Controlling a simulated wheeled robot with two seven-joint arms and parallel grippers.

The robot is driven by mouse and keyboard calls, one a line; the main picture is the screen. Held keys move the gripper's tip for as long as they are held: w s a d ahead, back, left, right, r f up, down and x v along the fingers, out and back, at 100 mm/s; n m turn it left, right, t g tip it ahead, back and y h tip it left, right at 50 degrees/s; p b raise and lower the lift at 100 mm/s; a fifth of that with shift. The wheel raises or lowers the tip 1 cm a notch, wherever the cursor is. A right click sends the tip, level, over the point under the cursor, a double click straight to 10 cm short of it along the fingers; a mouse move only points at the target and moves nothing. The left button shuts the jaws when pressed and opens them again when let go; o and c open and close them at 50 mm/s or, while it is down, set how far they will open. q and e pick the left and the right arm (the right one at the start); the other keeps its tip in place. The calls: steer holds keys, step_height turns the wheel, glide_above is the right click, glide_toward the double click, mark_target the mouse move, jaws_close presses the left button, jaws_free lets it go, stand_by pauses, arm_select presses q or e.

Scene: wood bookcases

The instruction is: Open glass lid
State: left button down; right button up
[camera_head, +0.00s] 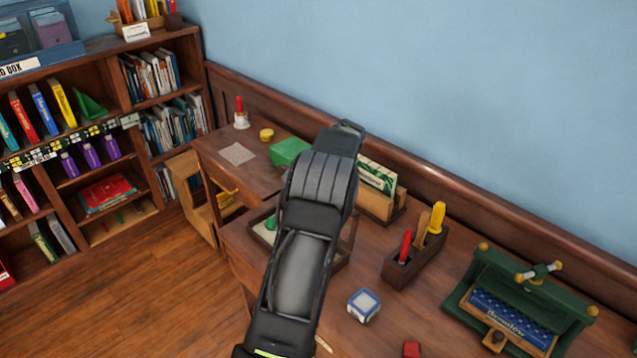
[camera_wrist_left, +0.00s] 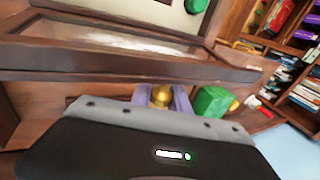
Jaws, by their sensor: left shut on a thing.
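The glass lid, a brown wood frame around a pane (camera_wrist_left: 120,45), crosses the upper left of the left wrist view. Its gold knob (camera_wrist_left: 161,96) sits between the two grey-purple fingers of my left gripper (camera_wrist_left: 163,98), which is shut on it. A green round thing (camera_wrist_left: 196,4) and a pale surface show beyond the frame. In the head view my left arm covers the lid's middle and the gripper's fingertips. Part of the wooden case (camera_head: 258,236) shows left of the arm, with a green thing (camera_head: 270,223) in it. My right gripper is in neither view.
A green block (camera_head: 288,151) lies behind my arm, near a card holder (camera_head: 376,203). A tool caddy (camera_head: 412,262), a white-and-blue cube (camera_head: 364,305) and a green-and-blue device (camera_head: 520,308) stand to the right. Bookcases (camera_head: 100,75) fill the left.

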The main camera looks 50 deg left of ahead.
arm_select(q)
steer(key=shift+s+d+f, duration=0.15)
steer(key=shift+d+f, duration=0.1)
steer(key=shift+f, duration=0.25)
steer(key=c, duration=1.6)
jaws_free()
steer(key=shift+c, duration=0.2)
steer(key=o, duration=0.3)
steer(key=shift+a+r, duration=0.1)
steer(key=shift+r, duration=0.05)
steer(key=shift+o, duration=0.2)
steer(key=shift+r, duration=0.2)
steer(key=b+v, duration=0.1)
steer(key=v, duration=0.6)
steer(key=shift+r+b, duration=0.3)
steer(key=shift+b, duration=0.1)
